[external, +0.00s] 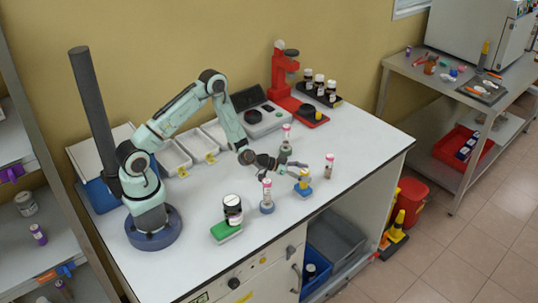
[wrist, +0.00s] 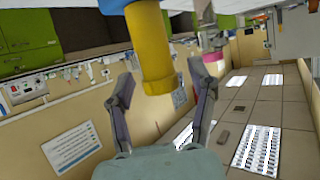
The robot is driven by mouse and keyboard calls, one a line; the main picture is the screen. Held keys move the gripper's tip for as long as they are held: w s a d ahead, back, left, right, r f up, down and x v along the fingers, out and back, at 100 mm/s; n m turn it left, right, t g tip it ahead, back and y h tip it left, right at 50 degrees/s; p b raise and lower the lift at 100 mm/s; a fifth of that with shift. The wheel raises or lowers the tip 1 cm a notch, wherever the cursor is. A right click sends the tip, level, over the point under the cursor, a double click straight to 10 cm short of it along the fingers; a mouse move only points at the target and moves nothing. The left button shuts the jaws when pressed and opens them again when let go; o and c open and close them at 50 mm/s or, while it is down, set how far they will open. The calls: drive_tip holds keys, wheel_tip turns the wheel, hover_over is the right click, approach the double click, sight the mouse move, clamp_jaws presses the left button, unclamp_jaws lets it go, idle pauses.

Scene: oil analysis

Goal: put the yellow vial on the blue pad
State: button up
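The yellow vial (external: 303,181) is upright near the table's front right, with a blue round pad (external: 304,191) directly below it. I cannot tell whether the vial's bottom fully touches the pad. In the wrist view, the yellow vial (wrist: 149,45) shows upside down, with blue at its top edge (wrist: 115,5). My gripper (external: 297,172) reaches to the vial from the left. In the wrist view, my gripper's fingers (wrist: 160,92) stand apart on either side of the vial's end, with gaps visible, so it is open.
White vials with pink caps stand close by: one to the left (external: 267,190), one to the right (external: 329,165), one behind (external: 287,133). A dark-capped bottle (external: 232,208) stands by a green pad (external: 227,232). A red press (external: 285,75) is at the back.

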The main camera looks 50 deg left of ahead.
drive_tip(key=shift+r, duration=0.15)
drive_tip(key=s+a+r+m+g, duration=0.2)
drive_tip(key=s+r+g, duration=0.15)
drive_tip(key=s, duration=0.45)
drive_tip(key=s+a+r+m+g, duration=0.2)
drive_tip(key=s+r, duration=0.3)
drive_tip(key=s, duration=0.3)
drive_tip(key=s+a+r+n+g+y, duration=0.3)
drive_tip(key=s+a+n, duration=0.3)
drive_tip(key=s, duration=0.3)
drive_tip(key=s+a+r+n+g+y, duration=0.3)
drive_tip(key=s+a+r+n+y, duration=0.2)
drive_tip(key=s+a, duration=0.3)
drive_tip(key=shift+s+a+r+n, duration=0.25)
drive_tip(key=shift+s+r+n, duration=0.25)
drive_tip(key=shift+s, duration=0.15)
